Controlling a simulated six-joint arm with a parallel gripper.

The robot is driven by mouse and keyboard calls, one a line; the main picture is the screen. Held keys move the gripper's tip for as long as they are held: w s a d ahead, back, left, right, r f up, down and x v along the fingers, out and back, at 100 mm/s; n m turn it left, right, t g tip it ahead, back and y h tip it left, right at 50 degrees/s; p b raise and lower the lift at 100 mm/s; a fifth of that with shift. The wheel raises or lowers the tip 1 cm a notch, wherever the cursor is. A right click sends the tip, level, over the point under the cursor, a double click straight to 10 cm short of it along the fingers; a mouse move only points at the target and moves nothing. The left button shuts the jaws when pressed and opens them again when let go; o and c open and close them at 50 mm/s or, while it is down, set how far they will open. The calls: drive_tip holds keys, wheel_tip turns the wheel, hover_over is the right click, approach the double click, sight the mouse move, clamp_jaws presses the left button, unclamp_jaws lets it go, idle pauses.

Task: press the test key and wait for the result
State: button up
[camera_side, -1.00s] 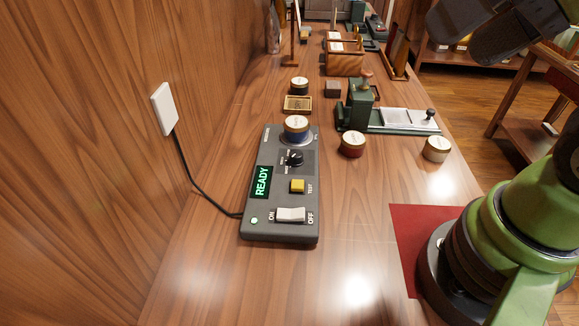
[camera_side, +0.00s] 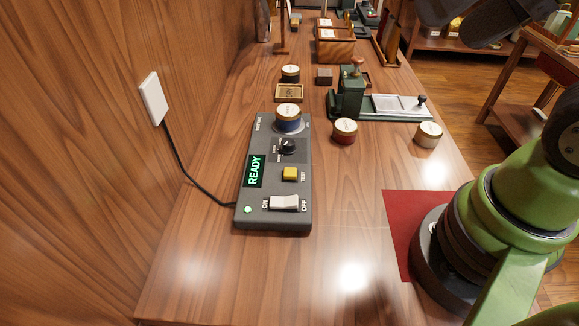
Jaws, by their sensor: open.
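The grey tester box (camera_side: 247,222) lies on the wooden counter. Its display (camera_side: 255,171) shows READY in green letters. The yellow test key (camera_side: 290,174) is to the right of the display, with the label TEST beside it. Nothing touches the key. Below it is a white rocker switch (camera_side: 284,202) between ON and OFF, and a small green lamp (camera_side: 248,209) is lit. A black knob (camera_side: 287,147) is above the key. A blue tin with a pale lid (camera_side: 288,117) stands on the round pad at the box's far end. My gripper's fingers are not in view.
A red tin (camera_side: 345,132) and a pale-lidded tin (camera_side: 428,134) stand right of the box. A green press (camera_side: 350,95) is behind them. A cable (camera_side: 190,180) runs from the wall plate (camera_side: 153,98) to the box. The counter in front is clear.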

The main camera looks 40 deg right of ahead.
drive_tip(key=shift+c, duration=0.4)
clamp_jaws()
idle(1.4)
